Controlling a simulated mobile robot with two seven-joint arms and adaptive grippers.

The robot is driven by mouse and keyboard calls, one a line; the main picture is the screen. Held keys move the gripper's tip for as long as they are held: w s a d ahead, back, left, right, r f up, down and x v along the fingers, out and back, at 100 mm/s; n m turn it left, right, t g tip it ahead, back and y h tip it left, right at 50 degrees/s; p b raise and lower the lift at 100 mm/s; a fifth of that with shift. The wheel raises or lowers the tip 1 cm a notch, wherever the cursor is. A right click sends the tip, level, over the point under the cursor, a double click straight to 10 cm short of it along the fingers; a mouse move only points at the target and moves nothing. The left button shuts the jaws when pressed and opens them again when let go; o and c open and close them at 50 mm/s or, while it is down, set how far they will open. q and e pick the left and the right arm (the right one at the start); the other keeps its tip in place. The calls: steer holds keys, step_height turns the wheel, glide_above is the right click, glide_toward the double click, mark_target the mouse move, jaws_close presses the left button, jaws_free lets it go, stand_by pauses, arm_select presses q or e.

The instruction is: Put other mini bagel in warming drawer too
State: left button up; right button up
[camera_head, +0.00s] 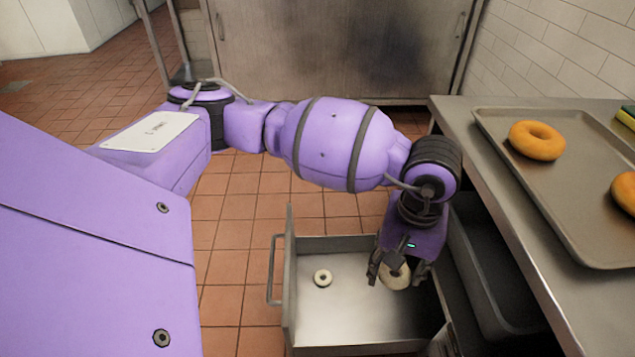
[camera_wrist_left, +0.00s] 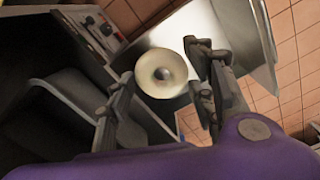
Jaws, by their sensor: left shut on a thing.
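My left gripper (camera_head: 396,272) reaches down over the right part of the open warming drawer (camera_head: 345,318). It is shut on a pale mini bagel (camera_head: 396,279), which shows between its fingers. This bagel also shows in the left wrist view (camera_wrist_left: 149,82), between the two dark fingers. Another pale mini bagel (camera_head: 323,271) lies flat on the drawer's floor, left of the gripper. I cannot tell whether the held bagel touches the drawer floor. My right gripper is in neither view.
A steel counter (camera_head: 468,110) at the right carries a tray (camera_head: 560,215) with large golden bagels (camera_head: 537,141). A dark bin (camera_head: 480,270) sits below the counter, right of the drawer. The drawer's handle (camera_head: 273,270) is at its left. Open tile floor lies left of it.

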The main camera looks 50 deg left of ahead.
arm_select(q)
step_height(320, 180, down, 7)
steer(key=w+a+n, duration=0.1)
steer(key=a+n, duration=0.1)
steer(key=n+b, duration=0.5)
steer(key=n, duration=0.2)
glide_above(326, 329)
step_height(326, 329, down, 32)
steer(key=shift+r, duration=0.15)
step_height(326, 329, down, 4)
steer(key=b, duration=0.2)
steer(key=shift+f+b, duration=0.2)
steer(key=shift+b, duration=0.15)
steer(key=shift+w+f, duration=0.1)
steer(key=shift+f, duration=0.2)
steer(key=shift+r, duration=0.15)
steer(key=o, duration=1)
steer(key=shift+f, duration=0.2)
steer(key=shift+o, duration=0.6)
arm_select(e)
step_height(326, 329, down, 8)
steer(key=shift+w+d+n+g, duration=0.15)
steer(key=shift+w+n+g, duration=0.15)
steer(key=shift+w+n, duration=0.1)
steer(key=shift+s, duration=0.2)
